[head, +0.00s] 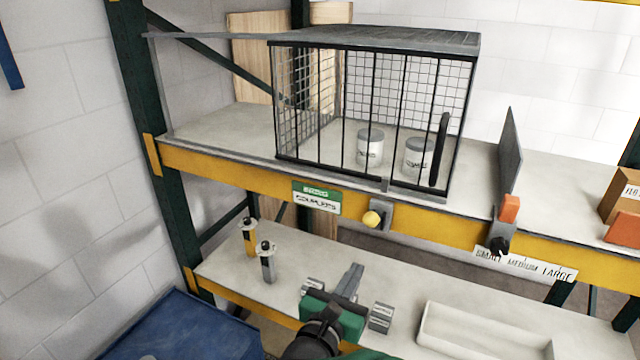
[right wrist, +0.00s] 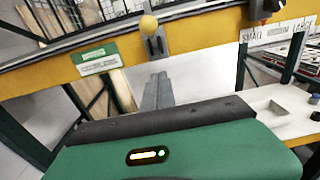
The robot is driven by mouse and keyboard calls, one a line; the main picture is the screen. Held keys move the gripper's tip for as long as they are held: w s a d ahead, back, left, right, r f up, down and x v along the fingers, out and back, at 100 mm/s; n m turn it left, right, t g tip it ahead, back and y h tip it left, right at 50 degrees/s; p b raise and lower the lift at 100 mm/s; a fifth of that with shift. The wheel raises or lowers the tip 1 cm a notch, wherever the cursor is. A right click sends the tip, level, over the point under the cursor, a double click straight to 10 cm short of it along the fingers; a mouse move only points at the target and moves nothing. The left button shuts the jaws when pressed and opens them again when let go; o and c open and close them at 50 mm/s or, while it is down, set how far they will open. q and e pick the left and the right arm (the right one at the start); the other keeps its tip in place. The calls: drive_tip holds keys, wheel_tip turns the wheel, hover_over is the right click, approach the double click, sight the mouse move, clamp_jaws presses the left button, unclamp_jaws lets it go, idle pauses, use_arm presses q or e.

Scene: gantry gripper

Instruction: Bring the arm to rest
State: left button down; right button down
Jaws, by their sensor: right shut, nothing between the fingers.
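My right gripper (head: 352,273) reaches in from the bottom of the head view, its green body (head: 333,316) over the lower shelf (head: 400,282). Its grey fingers are together with nothing between them, and point away from me. They also show in the right wrist view (right wrist: 157,88), below a yellow ball knob (right wrist: 148,26) on the yellow beam and apart from it. The same knob (head: 372,219) is right of and above the fingertips in the head view. My left gripper is not in view.
A wire cage (head: 374,115) with two grey canisters stands on the upper shelf (head: 230,125). Yellow and grey bottles (head: 248,237) stand on the lower shelf, left of my gripper. Small grey blocks (head: 381,317) lie beside it. A white tray (head: 480,335) is at the right.

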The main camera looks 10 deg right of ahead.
drive_tip(key=s+d+f+m+g+y+b, duration=0.1)
drive_tip(key=s+d+f+m+g+b, duration=0.3)
drive_tip(key=f, duration=0.5)
drive_tip(key=s+d+f+m+g+b, duration=0.2)
drive_tip(key=s+d+f+m+g, duration=0.3)
drive_tip(key=f, duration=0.3)
drive_tip(key=s+d+f+m+g+y+b, duration=0.1)
drive_tip(key=s+d+f+m+g+b, duration=0.2)
drive_tip(key=s+f, duration=0.45)
drive_tip(key=s+a+f+m+y+b, duration=0.1)
drive_tip(key=a+f+m+y+b, duration=0.2)
drive_tip(key=f+m, duration=0.4)
drive_tip(key=s+a+f+m+y+b, duration=0.1)
drive_tip(key=a+f+m+y+b, duration=0.2)
drive_tip(key=m, duration=0.7)
wheel_tip(320, 180, down, 4)
drive_tip(key=shift+a+r+y+b, duration=0.2)
drive_tip(key=shift+y+b, duration=0.7)
drive_tip(key=shift+b, duration=0.3)
drive_tip(key=shift+a, duration=0.1)
